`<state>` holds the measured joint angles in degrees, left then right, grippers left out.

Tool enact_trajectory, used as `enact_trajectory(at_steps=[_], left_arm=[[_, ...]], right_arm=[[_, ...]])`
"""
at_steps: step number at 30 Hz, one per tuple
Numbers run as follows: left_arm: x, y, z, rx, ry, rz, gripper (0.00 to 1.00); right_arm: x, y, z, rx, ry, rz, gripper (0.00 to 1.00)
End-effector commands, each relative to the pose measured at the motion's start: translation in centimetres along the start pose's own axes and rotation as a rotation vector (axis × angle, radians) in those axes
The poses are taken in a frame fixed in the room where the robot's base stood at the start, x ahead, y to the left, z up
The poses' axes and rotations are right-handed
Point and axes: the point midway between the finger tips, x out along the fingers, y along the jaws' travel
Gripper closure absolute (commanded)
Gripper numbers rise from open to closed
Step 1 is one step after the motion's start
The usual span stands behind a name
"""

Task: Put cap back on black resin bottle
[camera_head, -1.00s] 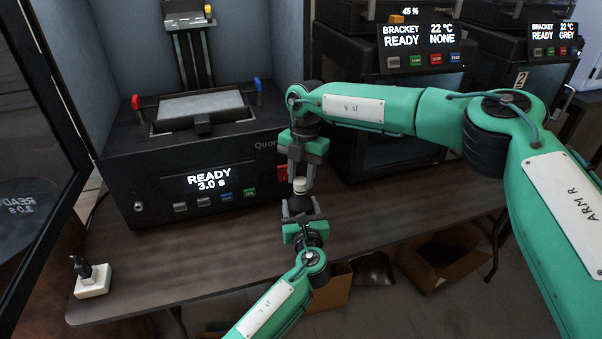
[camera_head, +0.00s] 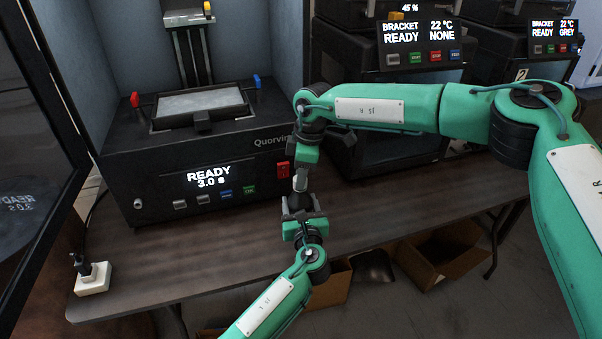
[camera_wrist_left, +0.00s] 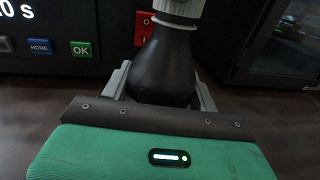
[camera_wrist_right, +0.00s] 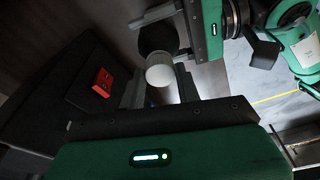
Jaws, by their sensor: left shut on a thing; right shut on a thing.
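The black resin bottle (camera_head: 300,200) is upright above the table's front part, its body between the fingers of my left gripper (camera_head: 302,214). The left wrist view shows its dark rounded body (camera_wrist_left: 165,65) narrowing up to a light ring and the pale cap (camera_wrist_left: 180,6). The cap (camera_head: 300,180) is on or right at the bottle's neck; I cannot tell whether it is fully seated. My right gripper (camera_head: 302,168) is above, pointing down and shut on the cap, whose pale top (camera_wrist_right: 160,75) shows between its fingers in the right wrist view.
A resin printer (camera_head: 205,180) with a lit READY screen stands close behind. More printers stand at the back right. A small white block with a dark pump top (camera_head: 92,280) is at the table's left corner. Cardboard boxes (camera_head: 440,258) are on the floor.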

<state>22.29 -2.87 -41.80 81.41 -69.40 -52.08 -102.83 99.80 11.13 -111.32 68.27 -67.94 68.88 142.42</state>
Motion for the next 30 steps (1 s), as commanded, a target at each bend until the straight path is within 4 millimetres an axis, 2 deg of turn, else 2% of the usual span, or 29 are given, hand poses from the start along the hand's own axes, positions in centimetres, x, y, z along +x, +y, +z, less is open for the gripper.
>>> enact_trajectory(at_steps=[6, 13, 19, 29, 30], left_arm=[[0.0, 0.0, 0.0, 0.001, 0.001, 0.0, 1.0], [0.0, -0.1, 0.0, 0.003, 0.001, -0.003, 1.0], [0.0, -0.1, 0.0, 0.003, 0.0, -0.004, 1.0], [0.0, -0.1, 0.0, 0.001, 0.0, -0.002, 1.0], [0.0, -0.1, 0.0, 0.0, 0.001, -0.002, 1.0]], right_arm=[[0.0, -0.4, -0.6, 0.3, -0.003, 0.045, 0.87], [0.5, -1.0, -1.0, 0.474, -0.006, 0.058, 0.87], [0.3, -0.6, -0.4, 0.564, -0.002, 0.08, 0.88], [0.2, -0.4, -0.2, 0.578, -0.001, 0.083, 0.87], [0.2, -0.4, -0.2, 0.578, -0.001, 0.084, 0.63]])
